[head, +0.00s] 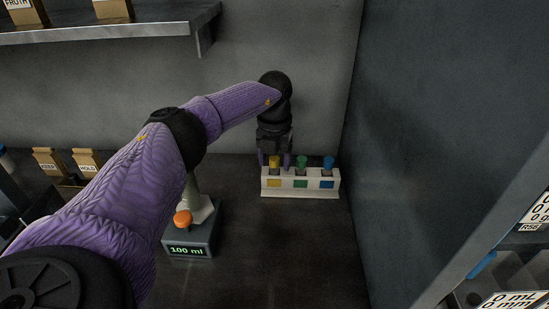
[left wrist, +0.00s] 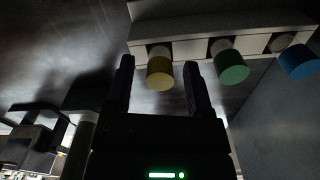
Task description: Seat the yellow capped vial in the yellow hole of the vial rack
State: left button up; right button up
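The yellow capped vial (head: 274,161) stands upright at the yellow-marked place of the white vial rack (head: 332,178), its cap about level with the green and blue ones. In the left wrist view its yellow cap (left wrist: 160,74) shows between my fingers, with a gap on each side. My left gripper (head: 275,162) points down over the rack's left end, fingers open on either side of the cap and apart from it. It also shows in the left wrist view (left wrist: 161,76). The vial's lower part is hidden in the rack. My right gripper is not in view.
A green capped vial (head: 301,162) and a blue capped vial (head: 328,163) stand in the rack beside it. A device reading 100 ml (head: 188,250) with an orange knob stands nearer, left of the rack. A dark wall (head: 420,120) rises close on the right.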

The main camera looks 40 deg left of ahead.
aim_at(275, 158)
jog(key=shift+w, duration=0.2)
pick_arm(q)
notch_tip(275, 158, up, 12)
jog(key=p, duration=0.4)
jog(key=shift+r, duration=0.15)
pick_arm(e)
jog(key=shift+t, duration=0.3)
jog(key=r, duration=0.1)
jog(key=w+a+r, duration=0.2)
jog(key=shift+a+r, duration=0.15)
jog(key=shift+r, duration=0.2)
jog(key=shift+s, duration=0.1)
